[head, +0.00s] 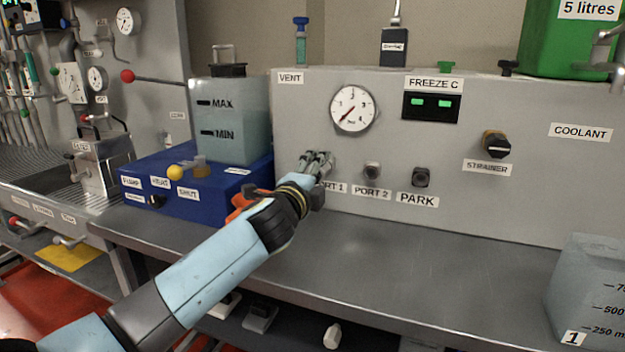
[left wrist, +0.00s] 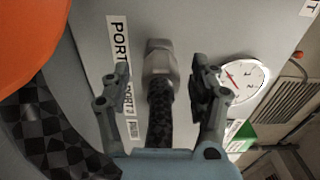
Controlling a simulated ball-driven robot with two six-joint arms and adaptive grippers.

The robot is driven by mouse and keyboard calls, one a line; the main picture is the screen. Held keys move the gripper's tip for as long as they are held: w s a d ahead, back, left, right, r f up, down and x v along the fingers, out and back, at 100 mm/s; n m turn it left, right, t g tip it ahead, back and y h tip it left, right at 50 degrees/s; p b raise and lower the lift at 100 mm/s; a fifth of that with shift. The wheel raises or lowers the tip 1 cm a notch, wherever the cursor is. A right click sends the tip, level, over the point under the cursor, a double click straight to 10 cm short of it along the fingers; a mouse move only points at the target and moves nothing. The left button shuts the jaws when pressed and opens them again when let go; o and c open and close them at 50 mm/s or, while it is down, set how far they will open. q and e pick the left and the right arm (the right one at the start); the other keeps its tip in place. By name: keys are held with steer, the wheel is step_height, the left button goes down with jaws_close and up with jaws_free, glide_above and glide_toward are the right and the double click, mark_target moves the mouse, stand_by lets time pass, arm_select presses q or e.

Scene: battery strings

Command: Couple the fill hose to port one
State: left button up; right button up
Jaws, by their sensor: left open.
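My left gripper (head: 318,163) is at the grey panel by the PORT 1 label, where it hides port one in the head view. In the left wrist view its two fingers (left wrist: 160,90) are open, one on each side of a black braided hose (left wrist: 160,118). The hose ends in a grey metal fitting (left wrist: 160,66) against the panel, beside the large PORT label (left wrist: 118,52). I cannot tell whether the fitting is fully seated. A thicker checkered black length (left wrist: 45,125) curves at lower left. My right gripper is not in view.
The port two stub (head: 372,171) and the dark park fitting (head: 421,178) sit right of my gripper. A blue box (head: 225,200) with a translucent tank (head: 232,120) stands left. A measuring jug (head: 590,290) stands at right. The bench (head: 420,270) between is clear.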

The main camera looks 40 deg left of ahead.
arm_select(q)
steer(key=v, duration=1.1)
steer(key=shift+s, duration=0.35)
steer(key=shift+d, duration=0.15)
